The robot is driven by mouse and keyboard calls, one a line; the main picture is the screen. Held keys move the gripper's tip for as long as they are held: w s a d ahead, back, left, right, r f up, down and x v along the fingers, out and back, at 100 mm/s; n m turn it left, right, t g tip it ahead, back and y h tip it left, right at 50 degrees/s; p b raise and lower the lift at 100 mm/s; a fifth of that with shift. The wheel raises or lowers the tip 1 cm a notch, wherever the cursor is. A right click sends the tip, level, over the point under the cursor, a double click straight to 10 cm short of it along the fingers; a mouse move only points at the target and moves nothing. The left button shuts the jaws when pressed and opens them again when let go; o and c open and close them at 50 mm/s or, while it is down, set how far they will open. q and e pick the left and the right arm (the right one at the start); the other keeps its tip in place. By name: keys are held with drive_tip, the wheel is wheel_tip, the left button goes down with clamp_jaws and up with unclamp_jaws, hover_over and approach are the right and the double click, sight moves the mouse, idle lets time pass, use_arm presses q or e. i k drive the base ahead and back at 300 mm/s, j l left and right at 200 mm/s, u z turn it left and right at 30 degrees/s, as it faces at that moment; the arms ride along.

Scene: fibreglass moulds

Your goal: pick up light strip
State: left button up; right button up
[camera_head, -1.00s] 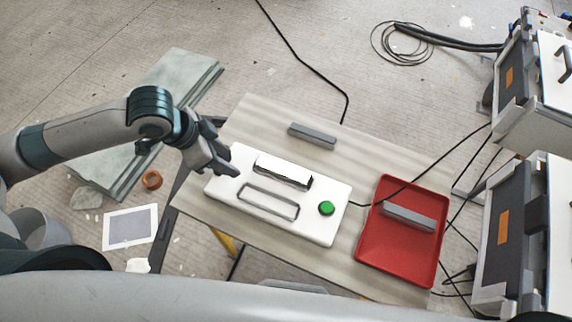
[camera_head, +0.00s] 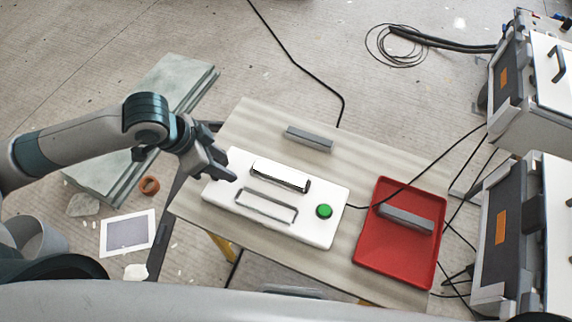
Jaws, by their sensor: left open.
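Grey strip-like bars lie in two places. One grey bar (camera_head: 309,139) lies on the table near its far edge, behind the white board. Another grey bar (camera_head: 406,219) lies in the red tray (camera_head: 372,252). A white strip with dark ends (camera_head: 280,177) sits on the white board (camera_head: 312,233), behind a rectangular outlined slot (camera_head: 266,206). I cannot tell for sure which is the light strip. My left gripper (camera_head: 226,170) is open and empty, over the left end of the white board. My right gripper is not in view.
A green button (camera_head: 324,211) is on the board's right part. The wooden table (camera_head: 361,158) has bare room behind the board. Black cables cross the table's right side. Large equipment cases (camera_head: 512,232) stand at the right. Stacked slabs (camera_head: 170,78) lie on the floor at the left.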

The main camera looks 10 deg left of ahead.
sight(317, 142)
drive_tip(key=j+z, duration=0.35)
drive_tip(key=k+j+z, duration=0.1)
drive_tip(key=j+z, duration=0.25)
drive_tip(key=k+j+z, duration=0.15)
drive_tip(key=z, duration=0.25)
drive_tip(key=j, duration=0.1)
